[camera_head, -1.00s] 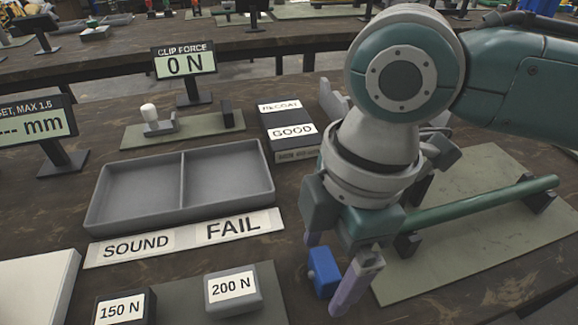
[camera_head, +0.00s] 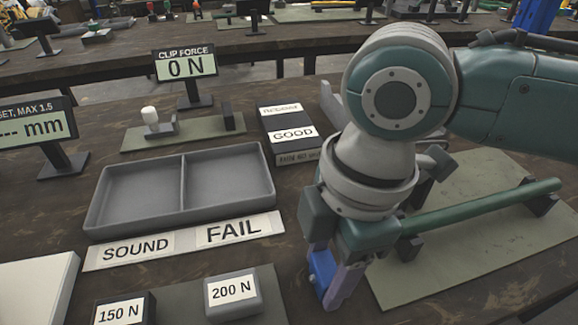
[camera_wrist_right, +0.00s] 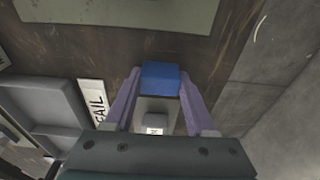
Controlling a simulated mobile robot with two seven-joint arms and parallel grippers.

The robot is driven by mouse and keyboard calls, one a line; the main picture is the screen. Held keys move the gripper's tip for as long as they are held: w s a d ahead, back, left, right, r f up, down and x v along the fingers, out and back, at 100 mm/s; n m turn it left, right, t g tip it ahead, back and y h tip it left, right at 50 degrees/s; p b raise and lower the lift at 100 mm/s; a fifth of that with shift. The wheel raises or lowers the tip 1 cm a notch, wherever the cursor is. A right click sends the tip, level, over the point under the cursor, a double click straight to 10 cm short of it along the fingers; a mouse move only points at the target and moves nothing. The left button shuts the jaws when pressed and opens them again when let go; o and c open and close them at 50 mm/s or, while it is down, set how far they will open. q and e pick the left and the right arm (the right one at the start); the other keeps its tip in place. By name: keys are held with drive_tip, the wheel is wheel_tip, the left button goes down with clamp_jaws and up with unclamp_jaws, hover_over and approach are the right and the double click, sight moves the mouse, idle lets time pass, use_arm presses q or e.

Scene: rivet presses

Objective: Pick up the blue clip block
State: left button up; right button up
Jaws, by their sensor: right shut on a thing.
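The blue clip block (camera_head: 322,269) is between the fingers of my right gripper (camera_head: 330,272), at the front right of the dark wooden bench. In the right wrist view the blue clip block (camera_wrist_right: 160,77) sits between the tips of the two purple fingers of my right gripper (camera_wrist_right: 160,85). The fingers are shut on its sides and hide part of it in the head view. I cannot tell whether the block touches the bench. My left gripper is not in view.
A grey two-part tray (camera_head: 150,222) lies left of the gripper, with the SOUND and FAIL labels (camera_head: 185,240) before it. Blocks marked 150 N (camera_head: 124,309) and 200 N (camera_head: 232,291) stand at the front. A green bar (camera_head: 480,208) over a mat is on the right.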

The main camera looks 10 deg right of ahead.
drive_tip(key=shift+c, duration=1)
